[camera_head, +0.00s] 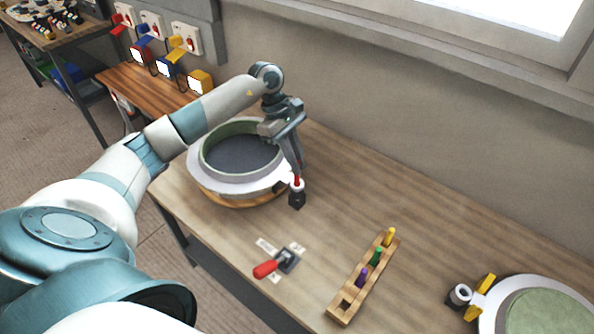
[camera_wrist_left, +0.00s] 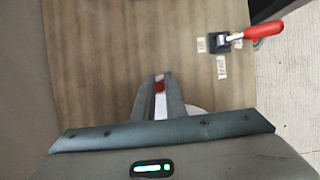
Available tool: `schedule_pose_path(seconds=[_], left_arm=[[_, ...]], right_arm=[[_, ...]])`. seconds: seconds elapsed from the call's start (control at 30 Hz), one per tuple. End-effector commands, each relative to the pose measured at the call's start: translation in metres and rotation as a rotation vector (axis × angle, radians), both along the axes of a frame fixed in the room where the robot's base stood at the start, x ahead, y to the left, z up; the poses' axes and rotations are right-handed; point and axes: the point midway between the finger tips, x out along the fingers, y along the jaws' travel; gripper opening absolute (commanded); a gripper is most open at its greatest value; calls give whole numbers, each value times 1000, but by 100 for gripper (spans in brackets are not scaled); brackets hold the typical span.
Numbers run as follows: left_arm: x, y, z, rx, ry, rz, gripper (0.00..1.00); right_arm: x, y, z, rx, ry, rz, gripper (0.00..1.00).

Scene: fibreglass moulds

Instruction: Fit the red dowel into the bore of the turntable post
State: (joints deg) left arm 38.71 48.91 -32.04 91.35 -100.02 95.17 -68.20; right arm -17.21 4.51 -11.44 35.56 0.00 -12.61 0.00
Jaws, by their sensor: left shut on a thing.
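My left gripper (camera_head: 298,177) reaches down at the near right edge of the left turntable (camera_head: 240,198). It is shut on the red dowel (camera_head: 297,181), whose red top also shows between the fingers in the left wrist view (camera_wrist_left: 160,87). The dowel is roughly upright, directly over a small post with a white top (camera_head: 298,187) and a dark block (camera_head: 297,201). The dowel's lower end meets the white top in the picture; I cannot tell whether it is inside the bore. The bore there is hidden. My right gripper is not in view.
A wooden rack (camera_head: 341,318) holds yellow, green and purple pegs, with one empty hole. A red-handled lever (camera_head: 267,268) sits among labels. At right are another mould (camera_head: 545,310), a yellow handle (camera_head: 480,298) and a white tube (camera_head: 459,295).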

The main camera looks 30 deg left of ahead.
Motion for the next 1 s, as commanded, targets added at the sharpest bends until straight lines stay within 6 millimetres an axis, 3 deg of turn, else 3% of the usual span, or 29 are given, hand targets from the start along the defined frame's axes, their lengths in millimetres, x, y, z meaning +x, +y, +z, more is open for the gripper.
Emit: schedule_pose_path(seconds=[0.3, 0.8, 0.83, 0.87, 0.9, 1.0], left_arm=[[0, 0, -35, 0, 1, 0, 0], [0, 0, -41, 0, 0, 0, 0], [0, 0, -39, 0, 0, 0, 18], [0, 0, -39, 0, 0, 0, 26], [0, 0, -39, 0, 0, 0, 30], [0, 0, -39, 0, 0, 0, 30]], right_arm=[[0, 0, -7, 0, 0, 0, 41], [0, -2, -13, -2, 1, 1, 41], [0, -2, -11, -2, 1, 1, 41], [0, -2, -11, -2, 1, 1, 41], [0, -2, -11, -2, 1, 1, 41], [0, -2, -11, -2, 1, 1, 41]])
